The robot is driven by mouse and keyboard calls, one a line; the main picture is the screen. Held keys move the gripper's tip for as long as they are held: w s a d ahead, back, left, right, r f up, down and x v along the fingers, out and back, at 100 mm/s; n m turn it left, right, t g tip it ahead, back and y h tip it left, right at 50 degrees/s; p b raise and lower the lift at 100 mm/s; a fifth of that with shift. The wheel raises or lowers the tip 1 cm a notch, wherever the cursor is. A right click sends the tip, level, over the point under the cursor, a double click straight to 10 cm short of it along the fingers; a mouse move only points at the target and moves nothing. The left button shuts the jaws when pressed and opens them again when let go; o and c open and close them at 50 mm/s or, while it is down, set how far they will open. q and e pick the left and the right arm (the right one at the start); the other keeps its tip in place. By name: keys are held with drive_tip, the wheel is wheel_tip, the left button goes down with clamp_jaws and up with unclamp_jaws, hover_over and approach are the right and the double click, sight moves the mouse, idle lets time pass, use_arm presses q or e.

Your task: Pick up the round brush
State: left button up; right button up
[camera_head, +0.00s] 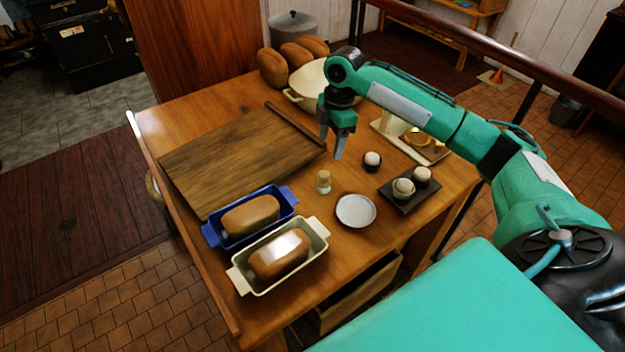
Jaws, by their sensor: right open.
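A small upright tan piece (323,182) with a narrower top stands on the wooden table, left of the white plate. It may be the round brush, but it is too small to tell. A pale round-topped piece with a dark lower part (371,161) stands right of it. My right gripper (332,144) is open and empty, pointing down above the table, behind the tan piece and apart from it. My left gripper is not in view.
A white plate (356,211), a dark tray (408,200) with two round pieces, and blue (213,236) and cream (246,283) loaf dishes with bread stand nearby. A wooden board (225,160) covers the table's left. A pale pan (312,83) and loaves (273,69) stand behind.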

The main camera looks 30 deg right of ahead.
drive_tip(key=p, duration=0.1)
hover_over(324, 173)
drive_tip(key=d, duration=0.1)
drive_tip(key=f, duration=0.5)
drive_tip(key=shift+s+f, duration=0.15)
drive_tip(key=shift+s, duration=0.05)
wheel_tip(324, 173, down, 2)
drive_tip(key=shift+w+a+f, duration=0.1)
drive_tip(key=shift+w+f, duration=0.05)
drive_tip(key=shift+a+f+p, duration=0.3)
drive_tip(key=shift+f+p, duration=0.5)
drive_tip(key=shift+f, duration=0.15)
drive_tip(key=f, duration=0.2)
drive_tip(key=shift+a+f+p, duration=0.2)
drive_tip(key=shift+f+p, duration=0.15)
drive_tip(key=shift+p, duration=0.05)
drive_tip(key=shift+f, duration=0.5)
drive_tip(key=c, duration=1.1)
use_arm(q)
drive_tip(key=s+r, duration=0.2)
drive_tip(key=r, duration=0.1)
use_arm(e)
drive_tip(key=shift+c, duration=0.3)
